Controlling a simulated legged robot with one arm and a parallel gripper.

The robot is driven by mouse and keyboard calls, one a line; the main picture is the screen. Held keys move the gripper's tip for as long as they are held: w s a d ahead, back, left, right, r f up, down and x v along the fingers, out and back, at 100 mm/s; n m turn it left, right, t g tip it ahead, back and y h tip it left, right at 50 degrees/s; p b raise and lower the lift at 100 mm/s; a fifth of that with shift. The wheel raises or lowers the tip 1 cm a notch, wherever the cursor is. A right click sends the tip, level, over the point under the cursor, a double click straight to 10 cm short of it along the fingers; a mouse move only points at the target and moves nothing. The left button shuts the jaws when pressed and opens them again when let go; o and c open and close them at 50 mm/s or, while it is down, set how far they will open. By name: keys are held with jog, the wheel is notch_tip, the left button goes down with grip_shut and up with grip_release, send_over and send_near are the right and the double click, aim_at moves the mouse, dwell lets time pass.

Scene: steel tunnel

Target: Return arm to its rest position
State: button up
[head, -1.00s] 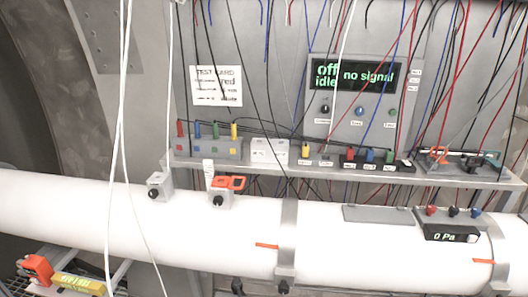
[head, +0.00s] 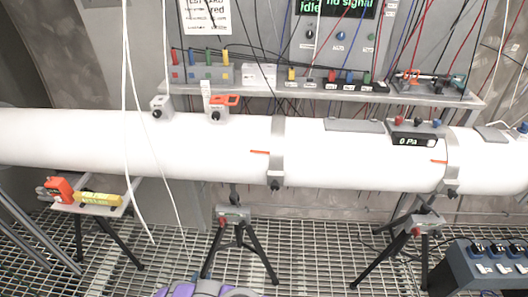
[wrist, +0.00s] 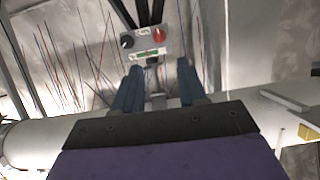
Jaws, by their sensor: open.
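My gripper (wrist: 158,72) is in the wrist view, with its two blue-grey fingers spread apart and nothing between them. The wrist view looks past the fingers to a small grey box (wrist: 148,42) with a black knob and a red knob, which lies beyond the fingertips and apart from them. In the head view, a purple and grey part of my own arm (head: 205,290) shows at the bottom edge. The gripper's fingers cannot be made out in the head view.
A white pipe (head: 340,152) crosses the head view, resting on black tripods (head: 238,250) over a grated floor. A shelf (head: 440,98) with plugs and hanging wires runs behind it. White cables (head: 126,150) hang at left. A dark control box (head: 450,272) stands at lower right.

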jog(key=w+r+g+y, duration=0.2)
jog(key=w+r, duration=1.1)
jog(key=r, duration=0.1)
jog(key=d+r+g, duration=0.4)
jog(key=d+r, duration=0.8)
jog(key=r, duration=0.4)
jog(key=s+d+r+g, duration=0.4)
jog(key=s+d+r, duration=0.8)
jog(key=s+d, duration=0.15)
jog(key=s+d+r+g, duration=0.1)
jog(key=s+d, duration=0.3)
jog(key=s, duration=0.5)
jog(key=s+d+r+g, duration=0.2)
jog(key=s+d+r, duration=0.1)
jog(key=s, duration=0.6)
jog(key=s+d+r+n+g+h, duration=0.1)
jog(key=s+d+r+g, duration=0.1)
jog(key=s+d, duration=0.3)
jog(key=s, duration=0.4)
jog(key=shift+s+d+r, duration=0.25)
jog(key=shift+s+d, duration=0.1)
jog(key=shift+s, duration=0.05)
